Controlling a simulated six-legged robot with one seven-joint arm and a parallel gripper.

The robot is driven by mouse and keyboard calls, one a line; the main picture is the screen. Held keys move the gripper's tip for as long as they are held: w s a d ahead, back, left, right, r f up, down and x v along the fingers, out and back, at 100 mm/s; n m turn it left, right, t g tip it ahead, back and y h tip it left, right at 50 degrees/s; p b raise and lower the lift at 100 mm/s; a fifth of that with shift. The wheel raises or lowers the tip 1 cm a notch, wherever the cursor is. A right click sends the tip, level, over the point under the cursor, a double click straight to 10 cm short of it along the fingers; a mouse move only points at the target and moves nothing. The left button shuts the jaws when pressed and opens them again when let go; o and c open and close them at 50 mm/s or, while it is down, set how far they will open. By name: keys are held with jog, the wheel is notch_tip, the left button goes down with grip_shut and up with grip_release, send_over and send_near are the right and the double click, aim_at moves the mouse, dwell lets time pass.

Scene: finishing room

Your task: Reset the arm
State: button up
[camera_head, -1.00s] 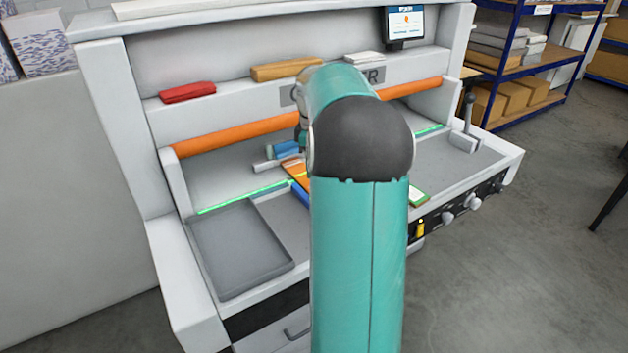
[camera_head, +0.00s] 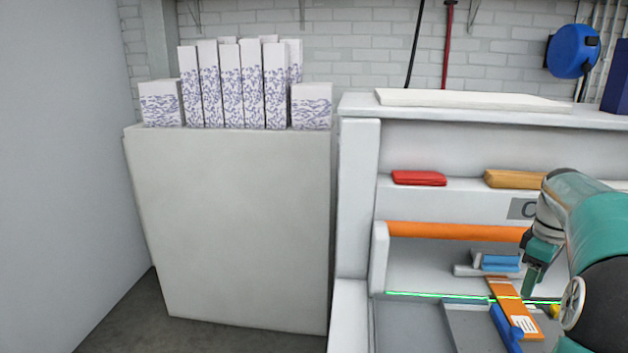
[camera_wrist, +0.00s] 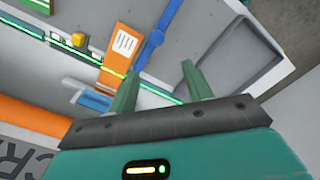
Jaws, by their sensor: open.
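My teal arm reaches in from the right edge of the head view, over the grey machine. My gripper (camera_wrist: 158,85) shows in the wrist view with its two green fingers apart and nothing between them. In the head view my gripper (camera_head: 537,270) is partly seen from the side, above the machine bed. An orange board with a white label (camera_head: 515,307) lies below it, and it also shows in the wrist view (camera_wrist: 120,60). A blue tool (camera_head: 507,327) lies beside the board.
The machine has an orange roller (camera_head: 455,231) and a shelf with a red block (camera_head: 418,178) and a tan block (camera_head: 515,179). A grey tray (camera_wrist: 232,55) lies on the bed. A pale cabinet (camera_head: 235,230) with several patterned boxes stands at the left.

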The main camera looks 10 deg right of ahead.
jog(key=s+a+r+m+t+h, duration=0.1)
jog(key=a+r, duration=0.1)
jog(key=a, duration=0.9)
jog(key=s+a+r+m+t, duration=0.1)
jog(key=a+r, duration=0.2)
jog(key=a, duration=0.8)
jog(key=s+a+f+m+t, duration=0.1)
jog(key=s+a+f, duration=0.2)
jog(key=s+a, duration=0.3)
jog(key=s+a+f+m+t+y, duration=0.1)
jog(key=s+a+f+m+t, duration=0.1)
jog(key=s+a, duration=0.4)
jog(key=a+f, duration=0.1)
jog(key=a, duration=0.4)
jog(key=shift+s+m+t, duration=0.3)
